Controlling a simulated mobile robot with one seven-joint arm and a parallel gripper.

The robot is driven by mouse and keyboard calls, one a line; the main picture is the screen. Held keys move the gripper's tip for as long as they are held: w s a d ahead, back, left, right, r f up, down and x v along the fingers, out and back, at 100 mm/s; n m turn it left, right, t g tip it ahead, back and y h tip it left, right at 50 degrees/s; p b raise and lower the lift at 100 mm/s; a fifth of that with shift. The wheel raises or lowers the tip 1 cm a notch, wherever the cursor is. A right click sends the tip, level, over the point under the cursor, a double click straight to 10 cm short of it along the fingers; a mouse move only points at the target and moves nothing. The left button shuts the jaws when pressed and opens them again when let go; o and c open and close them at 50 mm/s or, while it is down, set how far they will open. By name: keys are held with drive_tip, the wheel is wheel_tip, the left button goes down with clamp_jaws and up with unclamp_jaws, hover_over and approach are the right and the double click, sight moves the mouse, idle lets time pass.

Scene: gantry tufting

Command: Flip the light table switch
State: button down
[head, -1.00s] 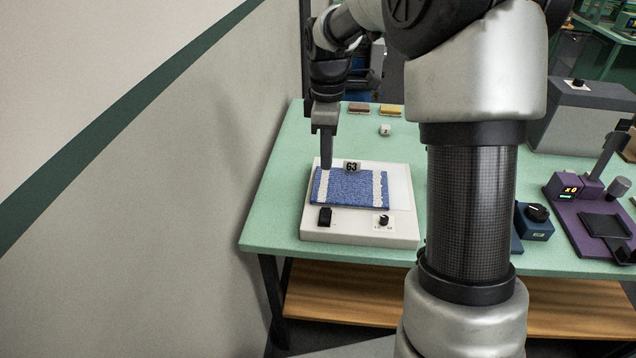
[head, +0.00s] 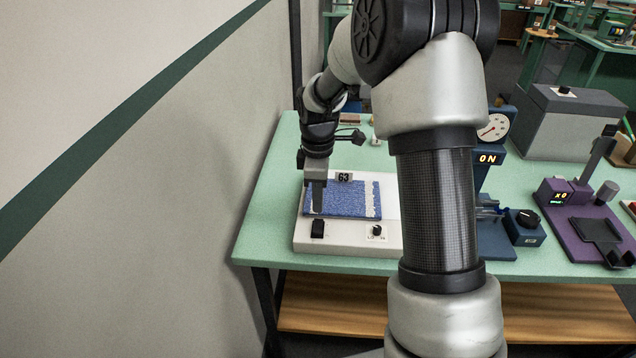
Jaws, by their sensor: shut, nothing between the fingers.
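The light table (head: 350,241) is a low white box at the left end of the green bench, with a blue and white tufted swatch (head: 350,199) on its top. Its black rocker switch (head: 318,228) sits at the front left, and a small black knob (head: 377,231) sits at the front right. My gripper (head: 317,210) points down over the left edge of the swatch, just behind the switch. Its fingers are together with nothing between them. Whether the fingertips touch the swatch cannot be told. My arm hides the right end of the light table.
A small tag reading 63 (head: 344,177) stands behind the swatch. A grey box (head: 575,125) stands farther back. The wall (head: 200,200) is close on the left.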

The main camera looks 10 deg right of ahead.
sight(318, 222)
drive_tip(key=shift+f, duration=2.15)
